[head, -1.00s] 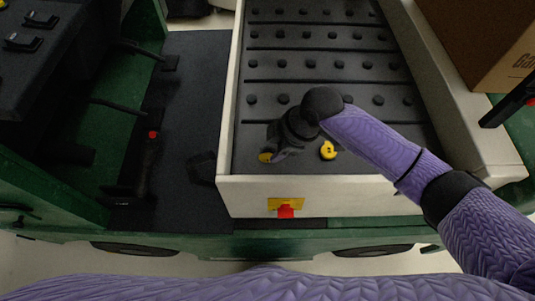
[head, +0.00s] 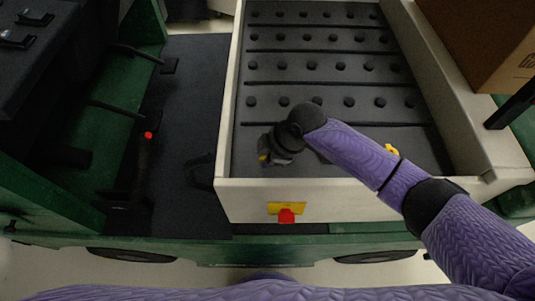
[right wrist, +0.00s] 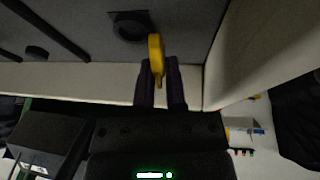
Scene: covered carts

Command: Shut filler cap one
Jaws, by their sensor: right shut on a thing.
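A small yellow filler cap (head: 263,157) is at the front left of the dark tray top, partly hidden by my right gripper (head: 268,153). In the right wrist view, my right gripper (right wrist: 160,80) is shut on the yellow cap (right wrist: 155,48), which shows edge-on between its fingers. A dark round filler neck (right wrist: 130,27) is beside the cap, which stands off it. Another yellow cap (head: 391,149) shows past my right forearm at the right. My left gripper is not in view.
The white-walled cart top (head: 232,190) has a front wall with a red and yellow latch (head: 287,215). Rows of dark knobs (head: 281,66) lie behind. A cardboard box (head: 490,40) stands at the right; a green cart (head: 60,180) is at the left.

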